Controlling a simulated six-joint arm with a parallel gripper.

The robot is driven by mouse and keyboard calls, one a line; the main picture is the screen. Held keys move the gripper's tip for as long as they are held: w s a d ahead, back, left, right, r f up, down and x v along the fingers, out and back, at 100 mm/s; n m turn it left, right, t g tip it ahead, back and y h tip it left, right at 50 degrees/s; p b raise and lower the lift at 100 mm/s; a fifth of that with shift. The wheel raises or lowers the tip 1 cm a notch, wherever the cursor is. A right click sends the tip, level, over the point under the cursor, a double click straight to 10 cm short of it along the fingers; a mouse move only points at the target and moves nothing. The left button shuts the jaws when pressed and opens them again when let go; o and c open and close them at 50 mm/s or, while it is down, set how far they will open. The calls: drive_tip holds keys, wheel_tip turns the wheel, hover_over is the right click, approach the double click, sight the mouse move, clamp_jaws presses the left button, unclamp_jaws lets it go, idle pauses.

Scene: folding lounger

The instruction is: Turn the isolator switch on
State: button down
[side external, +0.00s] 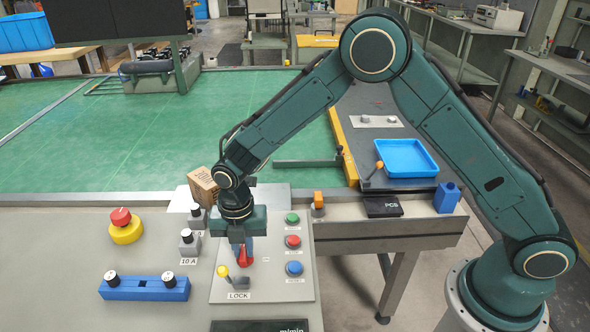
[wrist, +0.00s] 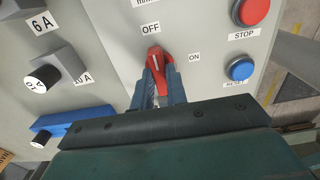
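The isolator switch is a red rotary handle (wrist: 157,58) with a white mark, on a grey panel. In the wrist view the mark points up towards the OFF label (wrist: 150,28); the ON label (wrist: 194,57) is to its right. My gripper (wrist: 160,74) has its two blue fingers on either side of the handle, close against it, with red filling the gap between them. In the side view my gripper (side external: 240,248) points down over the red handle (side external: 245,258), whose upper part the fingers partly hide.
A yellow-knobbed lever (side external: 223,271) above the LOCK label stands just left and in front. Green (side external: 292,218), red (side external: 293,241) and blue (side external: 294,268) buttons are to the right. Black-topped selector knobs (side external: 189,240), a yellow-based red mushroom button (side external: 125,226) and a blue block (side external: 145,288) are left.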

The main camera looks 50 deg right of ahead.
drive_tip(key=shift+m, duration=0.4)
drive_tip(key=m, duration=1.7)
idle(0.5)
drive_tip(key=c, duration=1.4)
unclamp_jaws()
